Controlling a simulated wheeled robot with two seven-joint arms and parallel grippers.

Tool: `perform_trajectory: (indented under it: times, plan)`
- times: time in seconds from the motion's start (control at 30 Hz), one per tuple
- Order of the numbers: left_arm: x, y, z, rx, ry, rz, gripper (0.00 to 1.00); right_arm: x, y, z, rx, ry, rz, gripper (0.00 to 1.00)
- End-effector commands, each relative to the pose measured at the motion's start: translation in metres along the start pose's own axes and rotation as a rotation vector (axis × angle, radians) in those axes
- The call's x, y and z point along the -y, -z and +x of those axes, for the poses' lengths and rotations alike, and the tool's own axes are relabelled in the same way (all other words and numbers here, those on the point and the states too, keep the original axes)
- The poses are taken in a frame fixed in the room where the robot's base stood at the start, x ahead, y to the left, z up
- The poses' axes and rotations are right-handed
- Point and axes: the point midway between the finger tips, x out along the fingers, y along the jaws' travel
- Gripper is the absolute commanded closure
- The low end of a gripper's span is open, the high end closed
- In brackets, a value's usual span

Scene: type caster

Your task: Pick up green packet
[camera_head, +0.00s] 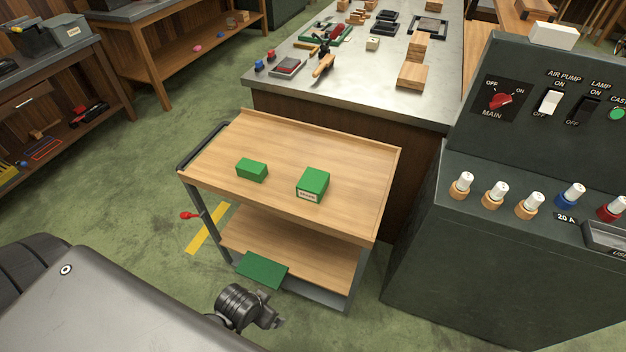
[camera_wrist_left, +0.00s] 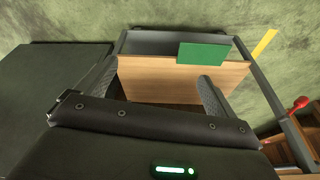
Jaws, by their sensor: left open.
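A flat green packet (camera_head: 262,270) lies at the near left part of the cart's lower shelf (camera_head: 310,257) and seems to reach over its near edge. In the left wrist view the green packet (camera_wrist_left: 203,54) shows beyond the tip of the right-hand finger. My left gripper (camera_wrist_left: 158,82) is open, its two dark fingers spread with nothing held between them. A black arm part of mine (camera_head: 240,305) shows just in front of the cart in the head view; its fingers cannot be made out there. My right gripper is not in view.
Two green boxes, a plain one (camera_head: 251,170) and a labelled one (camera_head: 312,184), sit on the cart's top (camera_head: 290,150). The upper shelf overhangs the lower one. A red knob (camera_head: 188,215) sticks out left. A dark control console (camera_head: 510,260) stands close on the right.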

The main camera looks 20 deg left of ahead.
Motion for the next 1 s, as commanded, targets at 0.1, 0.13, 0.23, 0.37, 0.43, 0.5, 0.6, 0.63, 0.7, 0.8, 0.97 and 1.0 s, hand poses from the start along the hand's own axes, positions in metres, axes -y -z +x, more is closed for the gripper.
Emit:
perform_trajectory:
  times: [0.1,0.13,0.23,0.37,0.43,0.5,0.6,0.63,0.7,0.8,0.97,1.0]
  plan:
    - [0.003,0.032,-0.052,-0.071,0.003,-0.013,0.06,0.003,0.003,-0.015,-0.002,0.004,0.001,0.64]
    - [0.004,0.042,-0.064,-0.1,0.004,-0.019,0.06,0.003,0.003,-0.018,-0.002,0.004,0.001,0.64]
    - [0.009,0.086,-0.095,-0.234,0.011,-0.047,0.06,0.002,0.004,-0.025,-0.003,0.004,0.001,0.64]
    - [0.018,0.148,-0.11,-0.441,0.03,-0.086,0.06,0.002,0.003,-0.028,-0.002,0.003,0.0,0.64]
    - [0.023,0.176,-0.113,-0.535,0.042,-0.102,0.06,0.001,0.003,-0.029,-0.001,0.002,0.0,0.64]
    - [0.027,0.201,-0.116,-0.622,0.055,-0.119,0.06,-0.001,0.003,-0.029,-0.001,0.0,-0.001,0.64]
    - [0.034,0.232,-0.121,-0.734,0.075,-0.142,0.06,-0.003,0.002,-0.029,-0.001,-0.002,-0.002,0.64]
    - [0.035,0.24,-0.122,-0.764,0.082,-0.147,0.06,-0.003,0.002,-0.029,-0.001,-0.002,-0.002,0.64]
    - [0.038,0.256,-0.125,-0.824,0.094,-0.159,0.06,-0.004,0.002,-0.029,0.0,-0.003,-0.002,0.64]
    - [0.042,0.269,-0.128,-0.88,0.107,-0.169,0.06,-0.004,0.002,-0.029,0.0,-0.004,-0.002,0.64]
    - [0.043,0.274,-0.129,-0.898,0.112,-0.171,0.06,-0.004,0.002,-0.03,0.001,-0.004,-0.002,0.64]
    - [0.043,0.277,-0.127,-0.897,0.112,-0.171,0.06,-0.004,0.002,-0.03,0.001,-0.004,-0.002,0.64]
